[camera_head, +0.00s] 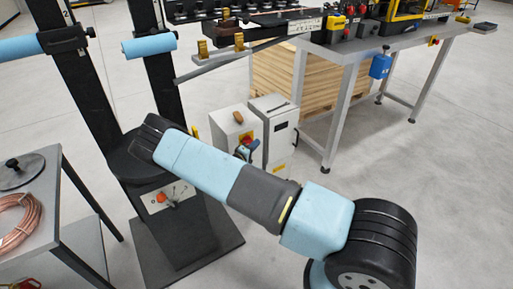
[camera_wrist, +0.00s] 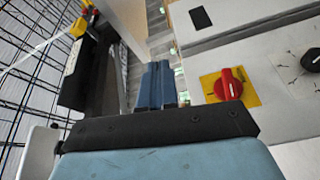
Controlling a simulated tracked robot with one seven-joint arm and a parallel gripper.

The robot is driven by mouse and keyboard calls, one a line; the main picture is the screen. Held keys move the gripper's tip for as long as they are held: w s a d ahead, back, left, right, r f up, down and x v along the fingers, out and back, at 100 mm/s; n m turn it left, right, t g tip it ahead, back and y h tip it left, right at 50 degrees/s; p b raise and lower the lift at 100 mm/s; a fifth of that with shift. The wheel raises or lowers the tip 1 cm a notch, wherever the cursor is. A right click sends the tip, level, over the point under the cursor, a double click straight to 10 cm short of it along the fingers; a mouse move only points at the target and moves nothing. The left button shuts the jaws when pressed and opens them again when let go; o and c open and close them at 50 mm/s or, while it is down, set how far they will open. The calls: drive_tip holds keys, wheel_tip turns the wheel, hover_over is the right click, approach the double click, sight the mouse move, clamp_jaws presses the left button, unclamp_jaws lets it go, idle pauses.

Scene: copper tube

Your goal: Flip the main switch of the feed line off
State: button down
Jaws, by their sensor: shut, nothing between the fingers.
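The main switch (camera_wrist: 229,84) is a red rotary knob on a yellow plate, on the light grey front of a cabinet in the right half of the wrist view. I cannot tell which position its handle marks.
A black knob (camera_wrist: 312,60) is right of the switch. A second white cabinet (camera_head: 276,130) stands beside the first, in front of a wooden crate (camera_head: 308,85). A workbench (camera_head: 425,38) is behind. A copper coil (camera_head: 18,220) lies on a table at left. Floor at right is clear.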

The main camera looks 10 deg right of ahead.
drive_tip(key=shift+s+d+r, duration=0.1)
drive_tip(key=shift+s+r, duration=0.05)
drive_tip(key=shift+s, duration=0.4)
drive_tip(key=shift+s+d+r, duration=0.1)
drive_tip(key=shift+s+r, duration=0.05)
drive_tip(key=shift+s, duration=0.4)
